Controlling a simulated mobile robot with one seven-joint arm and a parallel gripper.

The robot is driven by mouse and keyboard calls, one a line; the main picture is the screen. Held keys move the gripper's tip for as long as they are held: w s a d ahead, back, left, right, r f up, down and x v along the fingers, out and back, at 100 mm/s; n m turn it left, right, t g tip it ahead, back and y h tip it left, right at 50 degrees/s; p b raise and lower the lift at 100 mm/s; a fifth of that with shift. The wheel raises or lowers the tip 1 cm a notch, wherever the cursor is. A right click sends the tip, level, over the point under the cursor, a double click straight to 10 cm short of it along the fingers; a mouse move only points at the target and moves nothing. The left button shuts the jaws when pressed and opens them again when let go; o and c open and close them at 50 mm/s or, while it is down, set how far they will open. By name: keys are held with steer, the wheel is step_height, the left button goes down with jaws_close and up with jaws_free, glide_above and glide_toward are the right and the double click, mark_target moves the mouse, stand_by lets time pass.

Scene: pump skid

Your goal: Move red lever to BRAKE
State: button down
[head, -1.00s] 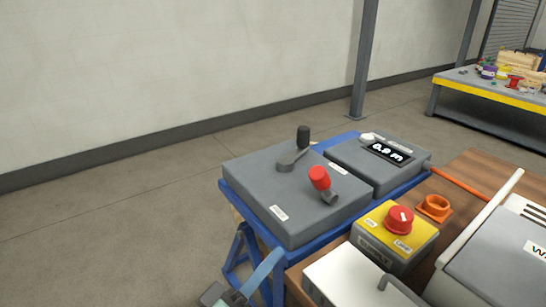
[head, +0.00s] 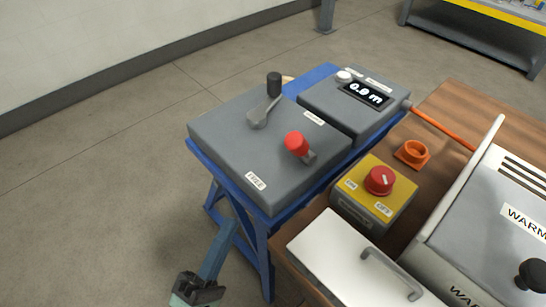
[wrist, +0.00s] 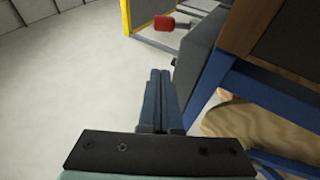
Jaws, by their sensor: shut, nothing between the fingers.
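The red lever (head: 296,143) stands on the top of a grey control box (head: 225,135). Its red knob leans up and left from a grey pivot at the right. A label on the box's near left corner seems to read FREE; a second label near the far right edge is too small to read. My gripper (head: 229,224) is shut and empty, low in front of the box's near left side, apart from the lever. In the wrist view its closed fingers (wrist: 160,75) point away, and a red knob on a grey stem (wrist: 165,23) shows beyond them, apparently the lever.
A black-knobbed lever (head: 274,85) stands behind the red one. A display unit (head: 352,100) reads about 0.9 m. Blue stand legs (head: 258,255) are close to my gripper. A yellow box with a red knob (head: 379,181) sits at right. Floor at left is clear.

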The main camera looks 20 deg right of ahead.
mark_target(254, 186)
steer(key=p+x, duration=0.1)
steer(key=x, duration=0.9)
steer(key=shift+w+d+r, duration=0.1)
steer(key=shift+s+d+r, duration=0.15)
steer(key=shift+d+r, duration=0.1)
steer(key=shift+d, duration=0.3)
steer(key=shift+s+d+r, duration=0.1)
steer(key=shift+d+r, duration=0.15)
steer(key=shift+d, duration=0.3)
steer(key=shift+s+d+r+p, duration=0.1)
steer(key=shift+d+r+p, duration=0.2)
steer(key=shift+d, duration=0.3)
steer(key=shift+r+p, duration=0.25)
steer(key=shift+p, duration=0.5)
